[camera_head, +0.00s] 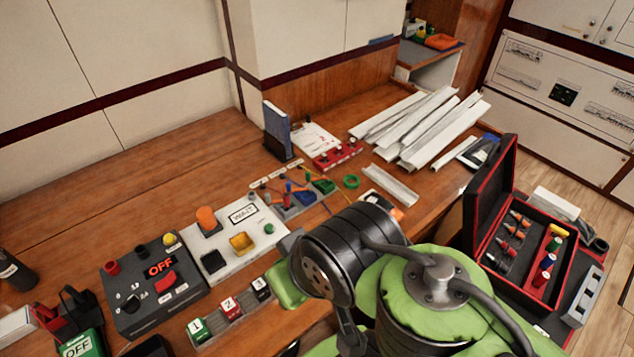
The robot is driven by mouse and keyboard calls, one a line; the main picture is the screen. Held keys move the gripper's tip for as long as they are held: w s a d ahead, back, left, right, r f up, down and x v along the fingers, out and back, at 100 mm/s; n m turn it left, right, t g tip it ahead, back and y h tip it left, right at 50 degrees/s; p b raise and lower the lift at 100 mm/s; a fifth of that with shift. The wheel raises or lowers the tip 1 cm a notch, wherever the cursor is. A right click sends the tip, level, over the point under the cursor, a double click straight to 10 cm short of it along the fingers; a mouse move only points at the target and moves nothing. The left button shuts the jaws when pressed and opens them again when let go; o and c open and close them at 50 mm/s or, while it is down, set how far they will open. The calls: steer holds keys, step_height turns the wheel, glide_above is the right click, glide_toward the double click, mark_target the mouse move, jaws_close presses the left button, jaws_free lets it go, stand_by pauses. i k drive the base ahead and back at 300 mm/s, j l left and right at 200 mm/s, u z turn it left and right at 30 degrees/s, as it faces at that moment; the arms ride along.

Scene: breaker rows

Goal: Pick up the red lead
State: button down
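No lead can be picked out for certain as the red one. A small grey holder (298,204) in the middle of the bench carries several small coloured parts, among them red, blue and green, with thin orange-red strands around them. An open black case (476,215) with red edging at the right holds several red-orange and coloured handled items (515,232). My green and black arm fills the lower middle, between these two places, and covers part of the bench. My gripper's fingers do not show.
A black OFF box (140,312) and a white panel (222,266) with an orange knob stand at the left. White trunking lengths (425,122), a red block (338,155) and a blue upright book (277,130) lie toward the back. The bench's back left is clear.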

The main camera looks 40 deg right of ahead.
mark_target(287, 196)
steer(key=k+z, duration=0.2)
steer(key=z, duration=0.3)
steer(key=k+z, duration=0.25)
steer(key=z, duration=0.25)
